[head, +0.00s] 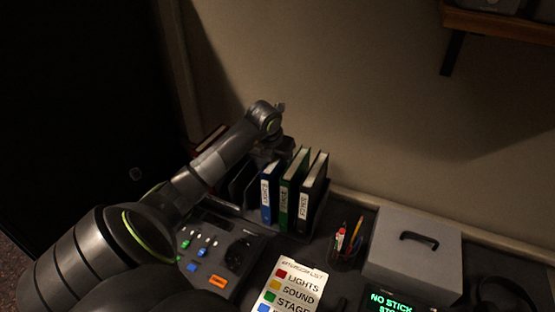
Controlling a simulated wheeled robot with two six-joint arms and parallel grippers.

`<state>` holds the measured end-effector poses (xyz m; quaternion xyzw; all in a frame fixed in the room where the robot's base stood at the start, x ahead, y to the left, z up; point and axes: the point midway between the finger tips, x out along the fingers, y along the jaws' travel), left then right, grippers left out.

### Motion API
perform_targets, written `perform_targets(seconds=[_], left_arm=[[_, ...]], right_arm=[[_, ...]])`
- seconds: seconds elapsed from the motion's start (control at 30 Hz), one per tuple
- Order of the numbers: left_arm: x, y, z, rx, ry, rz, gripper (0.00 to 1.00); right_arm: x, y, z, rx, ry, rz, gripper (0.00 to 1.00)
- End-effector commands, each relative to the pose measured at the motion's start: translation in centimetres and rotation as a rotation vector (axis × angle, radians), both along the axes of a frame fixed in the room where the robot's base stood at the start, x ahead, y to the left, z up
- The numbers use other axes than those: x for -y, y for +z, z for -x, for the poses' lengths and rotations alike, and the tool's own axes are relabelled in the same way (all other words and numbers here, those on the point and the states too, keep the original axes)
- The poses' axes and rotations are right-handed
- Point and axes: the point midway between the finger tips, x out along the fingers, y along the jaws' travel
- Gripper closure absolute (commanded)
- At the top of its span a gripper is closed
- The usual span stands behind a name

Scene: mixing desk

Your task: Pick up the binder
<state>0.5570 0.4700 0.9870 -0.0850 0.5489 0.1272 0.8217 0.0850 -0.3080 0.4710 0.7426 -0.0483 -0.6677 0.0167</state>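Three binders stand upright side by side in a dark rack (232,207) at the back of the desk: a blue binder (268,193) on the left, a green binder (289,190) in the middle and a black binder (312,192) on the right. Each has a white spine label. My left gripper (273,153) is at the top of the blue binder, close to the green one. It is dark and small there, so its fingers and any contact cannot be made out. My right gripper does not show.
A control panel (222,246) with coloured buttons lies in front of the rack. A coloured list card (287,281), a pen cup (344,254), a grey box (412,258) with a black handle and a green-lettered display (392,303) crowd the right side. A wooden shelf (500,24) hangs upper right.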

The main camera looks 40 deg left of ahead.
Motion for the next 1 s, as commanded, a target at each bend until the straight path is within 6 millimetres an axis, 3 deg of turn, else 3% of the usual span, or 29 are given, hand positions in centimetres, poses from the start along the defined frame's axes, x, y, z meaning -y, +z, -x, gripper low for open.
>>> perform_targets(seconds=[0.9,1.0], left_arm=[[-0.01,-0.43,0.01,0.000,0.000,0.000,0.62],[-0.01,-0.43,0.01,0.000,0.000,0.000,0.75]], right_arm=[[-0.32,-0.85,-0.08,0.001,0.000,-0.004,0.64],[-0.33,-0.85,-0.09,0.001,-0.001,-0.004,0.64]])
